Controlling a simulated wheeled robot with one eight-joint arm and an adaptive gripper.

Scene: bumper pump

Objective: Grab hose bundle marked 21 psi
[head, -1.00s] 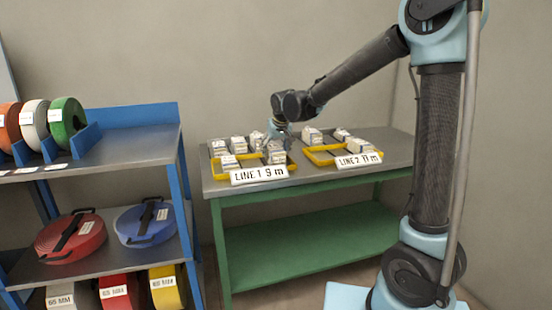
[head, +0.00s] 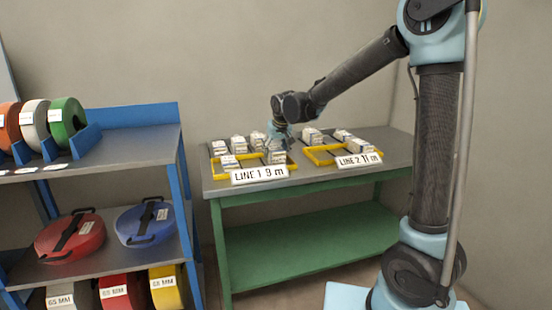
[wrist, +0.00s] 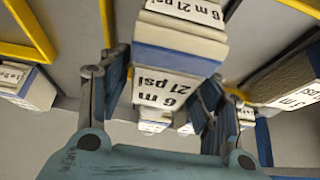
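In the wrist view, a pale hose bundle with a blue band (wrist: 180,52), marked "6 m 21 psi", sits between the two fingers of my gripper (wrist: 165,88). One finger stands close at each side of it; I cannot tell whether they press on it. In the head view, my gripper (head: 281,133) points down over the table at the yellow frame by the "LINE 1 9 m" sign (head: 259,175). A bundle (head: 275,157) shows just below it, its label too small to read. The fingertips are hard to make out there.
Other bundles stand on the grey table, one at the left (wrist: 28,86) and one at the right (wrist: 290,83) in the wrist view. A second yellow frame (head: 322,159) lies by the "LINE 2" sign (head: 359,159). A blue shelf (head: 150,148) with hose reels stands left.

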